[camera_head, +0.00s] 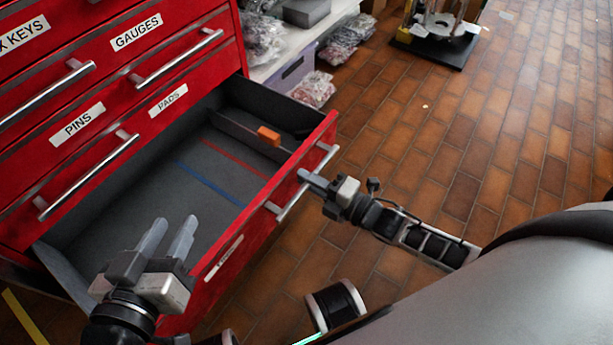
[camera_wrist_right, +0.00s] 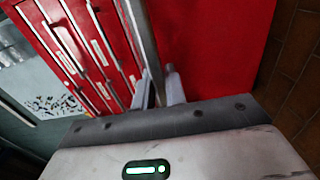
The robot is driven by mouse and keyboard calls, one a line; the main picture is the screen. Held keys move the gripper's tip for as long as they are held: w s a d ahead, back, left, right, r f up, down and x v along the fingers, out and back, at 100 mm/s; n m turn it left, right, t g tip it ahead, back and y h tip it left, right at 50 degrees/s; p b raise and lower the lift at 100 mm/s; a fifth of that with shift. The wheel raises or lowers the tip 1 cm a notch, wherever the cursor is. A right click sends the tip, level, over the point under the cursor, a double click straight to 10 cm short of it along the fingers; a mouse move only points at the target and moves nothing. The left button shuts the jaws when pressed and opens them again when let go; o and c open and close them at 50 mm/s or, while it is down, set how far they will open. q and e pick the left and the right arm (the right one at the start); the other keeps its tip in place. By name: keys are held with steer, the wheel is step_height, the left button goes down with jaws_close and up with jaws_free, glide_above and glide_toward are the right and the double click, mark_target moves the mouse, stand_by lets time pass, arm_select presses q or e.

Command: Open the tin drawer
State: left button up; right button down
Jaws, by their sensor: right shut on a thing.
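The red bottom drawer (camera_head: 258,235) stands pulled well out of the red cabinet. Its label (camera_head: 222,258) is too slanted to read. Its silver bar handle (camera_head: 290,205) runs along the front, and it also shows in the right wrist view (camera_wrist_right: 143,38). My right gripper (camera_head: 304,177) is shut on the handle near its far end; in the wrist view the bar passes between its fingers (camera_wrist_right: 160,85). My left gripper (camera_head: 168,236) is open and empty, with a gap between its fingers, over the near end of the drawer.
Inside the drawer, an orange block (camera_head: 268,136) sits at a divider (camera_head: 238,132), with red and blue lines on the grey floor. Shut drawers labelled PINS, PADS and GAUGES are above. Bagged goods (camera_head: 312,90) lie beyond the cabinet.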

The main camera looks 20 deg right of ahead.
stand_by(0.3)
steer(key=c, duration=1.4)
jaws_free()
steer(key=shift+c, duration=0.2)
